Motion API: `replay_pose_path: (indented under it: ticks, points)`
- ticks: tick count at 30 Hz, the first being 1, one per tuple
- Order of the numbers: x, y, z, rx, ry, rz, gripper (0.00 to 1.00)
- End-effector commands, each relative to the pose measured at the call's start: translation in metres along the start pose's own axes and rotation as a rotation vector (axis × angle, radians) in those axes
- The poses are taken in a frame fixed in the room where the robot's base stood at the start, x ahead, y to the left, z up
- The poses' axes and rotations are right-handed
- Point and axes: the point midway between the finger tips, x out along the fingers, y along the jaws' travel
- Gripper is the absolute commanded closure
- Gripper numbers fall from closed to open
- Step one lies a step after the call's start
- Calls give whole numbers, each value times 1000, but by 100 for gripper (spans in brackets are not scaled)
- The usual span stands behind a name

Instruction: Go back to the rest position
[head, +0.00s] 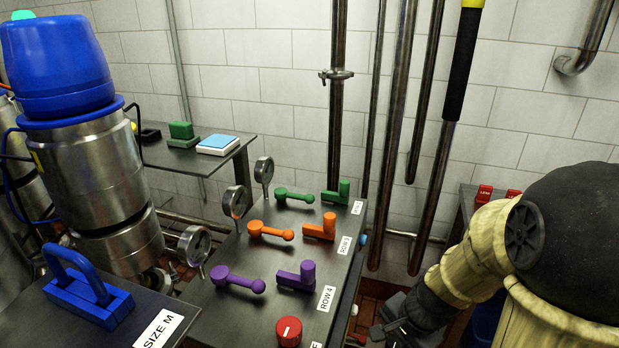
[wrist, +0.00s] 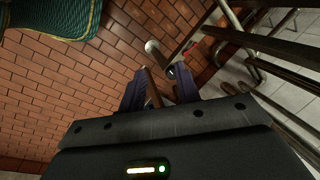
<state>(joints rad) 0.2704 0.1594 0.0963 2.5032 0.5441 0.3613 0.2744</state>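My gripper (head: 388,328) hangs low at the bottom edge of the head view, right of the valve table and below its top. In the wrist view, the two dark purple-grey fingers (wrist: 158,82) stand apart with a gap between them. I see nothing held there; brick floor and metal pipes show beyond the fingertips. My arm comes in from the right of the head view, bent downward.
The valve table (head: 229,323) carries purple (head: 296,277), orange (head: 319,228) and green (head: 336,193) handles, plus a red knob (head: 288,331). Vertical pipes (head: 395,130) stand behind my arm. Red blocks (head: 484,194) sit on a dark surface at right.

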Motion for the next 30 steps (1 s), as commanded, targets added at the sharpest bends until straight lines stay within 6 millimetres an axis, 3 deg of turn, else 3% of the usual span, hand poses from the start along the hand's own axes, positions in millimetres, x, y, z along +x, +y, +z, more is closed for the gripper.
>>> replay_pose_path:
  ticks: [1,18,23,30]
  points:
    - [-27,-7,4,-66,7,8,67]
    - [-178,-39,28,-799,90,111,67]
    - [-202,-43,31,-937,107,133,67]
    - [-202,-42,31,-972,110,139,67]
